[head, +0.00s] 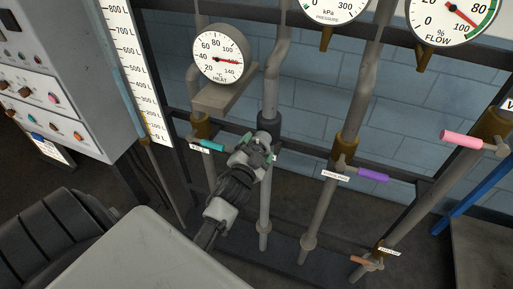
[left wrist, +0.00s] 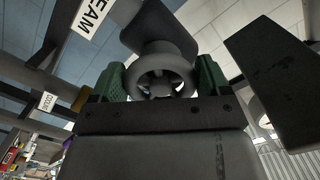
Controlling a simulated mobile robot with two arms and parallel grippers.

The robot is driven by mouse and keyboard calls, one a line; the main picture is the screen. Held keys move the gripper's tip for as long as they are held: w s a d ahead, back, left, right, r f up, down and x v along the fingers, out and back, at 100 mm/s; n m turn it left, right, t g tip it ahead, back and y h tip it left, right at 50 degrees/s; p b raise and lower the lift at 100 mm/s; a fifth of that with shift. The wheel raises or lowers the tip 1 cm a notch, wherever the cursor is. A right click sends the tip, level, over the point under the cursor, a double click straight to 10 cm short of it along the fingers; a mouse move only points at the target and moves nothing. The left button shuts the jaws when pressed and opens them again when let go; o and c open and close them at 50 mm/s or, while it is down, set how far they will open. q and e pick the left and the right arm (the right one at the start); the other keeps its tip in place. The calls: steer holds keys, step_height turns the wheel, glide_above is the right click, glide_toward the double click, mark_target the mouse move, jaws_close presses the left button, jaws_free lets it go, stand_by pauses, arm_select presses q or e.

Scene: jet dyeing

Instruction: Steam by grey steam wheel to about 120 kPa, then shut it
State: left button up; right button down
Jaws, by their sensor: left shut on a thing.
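The grey steam wheel (left wrist: 160,85) shows in the left wrist view as a round spoked rim on a grey valve body. My left gripper (head: 258,150) is shut on it, with green finger pads on both sides of the rim in the left wrist view. In the head view the gripper covers the wheel, in front of the second pipe (head: 269,95). The white label ending in "EAM" (left wrist: 96,14) is beside the valve. The pressure gauge (head: 335,8) is cut off by the top edge; its needle cannot be seen. My right gripper is not in view.
The heat gauge (head: 219,55) stands up left, its red needle pointing right. The flow gauge (head: 450,15) is up right. A control cabinet (head: 50,70) stands at left.

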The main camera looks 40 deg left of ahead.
arm_select(q)
steer(key=o, duration=0.9)
steer(key=b+v, duration=0.2)
steer(key=v, duration=0.8)
steer(key=shift+s+b, duration=0.35)
steer(key=shift+s, duration=0.05)
steer(key=s+d+f+g+h, duration=0.1)
steer(key=d+f+g+h, duration=0.25)
steer(key=f, duration=1.55)
steer(key=s+d+f+n+g, duration=0.1)
steer(key=s+d+f+g, duration=0.2)
steer(key=f, duration=0.5)
steer(key=s+d+f+g, duration=0.1)
steer(key=s+f+g, duration=0.2)
steer(key=s+f, duration=0.45)
steer(key=s+f+g, duration=0.2)
steer(key=s+f, duration=0.3)
steer(key=s, duration=0.2)
steer(key=s+f+n+g, duration=0.1)
steer(key=s+f+g, duration=0.1)
steer(key=s+f, duration=0.3)
steer(key=s+a+f+g+h, duration=0.1)
steer(key=s+f+g, duration=0.2)
steer(key=s, duration=0.6)
steer(key=shift+s+f+n, duration=0.15)
steer(key=shift+f+n, duration=0.05)
steer(key=shift+f, duration=0.35)
steer(key=shift+s+f+n, duration=0.15)
steer(key=shift+f+n, duration=0.05)
steer(key=shift+f, duration=0.35)
